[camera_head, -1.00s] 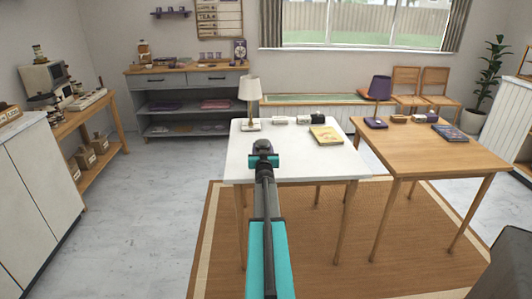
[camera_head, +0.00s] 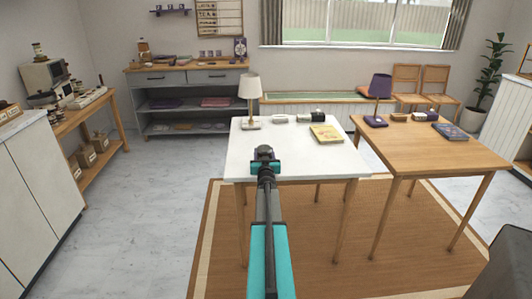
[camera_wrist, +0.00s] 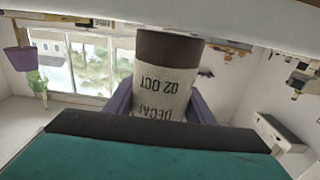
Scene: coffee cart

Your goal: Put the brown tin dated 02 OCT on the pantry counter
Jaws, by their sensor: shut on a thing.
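In the wrist view, a tin (camera_wrist: 160,85) with a brown end and a pale label shows upside down. The label reads "02 OCT" and "DECAF". The purple fingers of my gripper (camera_wrist: 163,108) are shut on the tin, one on each side. In the head view my gripper (camera_head: 264,153) is over the near left part of the white table (camera_head: 275,165), and the tin is hidden behind it. I cannot tell from the frames which surface is the pantry counter.
A grey sideboard with a wooden top (camera_head: 165,69) stands at the back wall. The white table holds a white lamp (camera_head: 250,88) and a yellow book (camera_head: 326,133). A wooden table (camera_head: 430,153) is to the right. White cabinets (camera_head: 35,180) stand left; floor between is clear.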

